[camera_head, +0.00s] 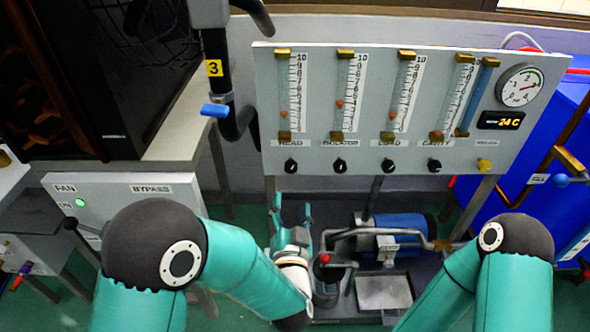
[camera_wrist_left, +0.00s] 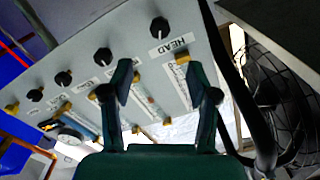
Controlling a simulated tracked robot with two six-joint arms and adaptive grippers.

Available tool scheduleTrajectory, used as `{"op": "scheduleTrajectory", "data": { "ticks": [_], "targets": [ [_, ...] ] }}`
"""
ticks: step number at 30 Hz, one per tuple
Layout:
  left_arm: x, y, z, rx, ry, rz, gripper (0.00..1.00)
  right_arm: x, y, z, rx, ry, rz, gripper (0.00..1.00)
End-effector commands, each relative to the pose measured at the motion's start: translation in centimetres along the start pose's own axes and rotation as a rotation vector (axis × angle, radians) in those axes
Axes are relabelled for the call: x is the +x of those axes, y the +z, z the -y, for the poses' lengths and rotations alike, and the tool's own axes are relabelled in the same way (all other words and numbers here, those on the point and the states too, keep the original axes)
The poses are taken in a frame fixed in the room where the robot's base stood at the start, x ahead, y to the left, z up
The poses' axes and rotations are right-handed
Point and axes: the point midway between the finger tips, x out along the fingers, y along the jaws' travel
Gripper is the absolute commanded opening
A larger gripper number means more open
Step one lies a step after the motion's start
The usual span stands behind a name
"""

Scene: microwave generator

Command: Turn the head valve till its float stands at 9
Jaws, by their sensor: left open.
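The head valve (camera_head: 291,166) is a small black knob with a white mark, under the HEAD label on the grey panel. Its orange float (camera_head: 284,114) sits in the lower part of the leftmost tube, well below 9; the exact reading is too small to tell. My left gripper (camera_head: 293,208) is below the panel under this knob, open and empty, its fingers pointing up. In the left wrist view the gripper (camera_wrist_left: 168,80) has its two fingers apart, and the head valve (camera_wrist_left: 158,27) shows beyond them, not touched. My right arm shows at the right; its gripper does not.
More black knobs (camera_head: 340,166) stand in a row right of the head valve. A black pipe with a blue-handled valve (camera_head: 215,110) stands left of the panel. A blue pump (camera_head: 405,226) and pipes lie below. A fan bypass box (camera_head: 150,190) is at left.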

Motion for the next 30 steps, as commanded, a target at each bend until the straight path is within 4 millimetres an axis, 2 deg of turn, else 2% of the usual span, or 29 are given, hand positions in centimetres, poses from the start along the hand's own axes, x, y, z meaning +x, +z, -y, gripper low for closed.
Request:
{"op": "scheduleTrajectory", "data": {
  "ticks": [9, 16, 22, 30],
  "targets": [
    [7.0, 0.2, 0.0, -0.003, -0.003, 0.001, 0.59, 0.8, 0.0, -0.3, 0.000, 0.000, 0.000, 0.00],
    [11.4, 0.2, -0.1, -0.002, -0.001, 0.001, 0.59, 1.3, 0.0, -0.5, 0.000, 0.000, 0.000, 0.00],
    [13.4, 0.1, -0.1, -0.002, 0.002, 0.000, 0.59, 1.5, 0.0, -0.5, 0.000, 0.000, 0.000, 0.00],
    [13.9, 0.1, -0.2, 0.000, 0.004, 0.001, 0.59, 1.5, 0.0, -0.5, 0.000, 0.000, 0.000, 0.00]
  ]
}}
